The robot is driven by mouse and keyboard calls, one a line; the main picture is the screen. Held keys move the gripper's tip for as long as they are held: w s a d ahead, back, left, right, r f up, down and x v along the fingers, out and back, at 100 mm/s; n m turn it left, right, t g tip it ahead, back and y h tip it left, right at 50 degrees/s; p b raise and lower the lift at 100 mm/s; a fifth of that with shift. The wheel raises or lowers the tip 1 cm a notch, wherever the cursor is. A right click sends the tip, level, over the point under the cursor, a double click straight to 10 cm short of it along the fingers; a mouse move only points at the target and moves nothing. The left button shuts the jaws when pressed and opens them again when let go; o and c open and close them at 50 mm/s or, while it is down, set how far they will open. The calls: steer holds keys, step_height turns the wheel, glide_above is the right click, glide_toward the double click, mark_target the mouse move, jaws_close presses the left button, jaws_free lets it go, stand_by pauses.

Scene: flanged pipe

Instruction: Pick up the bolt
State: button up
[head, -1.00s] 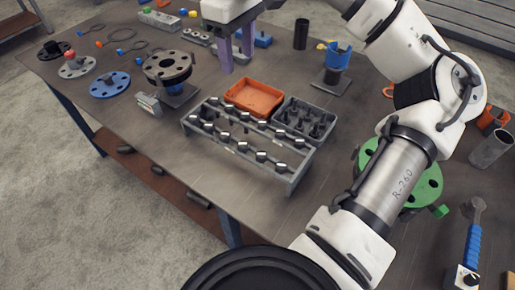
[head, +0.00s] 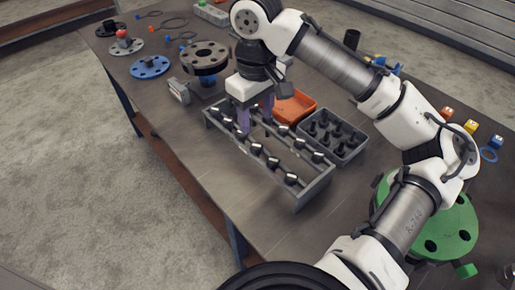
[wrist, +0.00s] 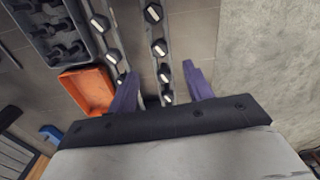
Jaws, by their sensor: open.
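The arm hides part of the rack's far end.
An orange tray (head: 295,105) and a grey bin of dark bolts (head: 347,149) stand close behind the rack. A dark flange on a stand (head: 204,58) is just left of my gripper. A green flange (head: 452,228) lies at the right. The table front left of the rack is clear.

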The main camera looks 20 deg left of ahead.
mark_target(257, 145)
steer(key=shift+f+p, duration=0.75)
steer(key=shift+f, duration=3.2)
jaws_close()
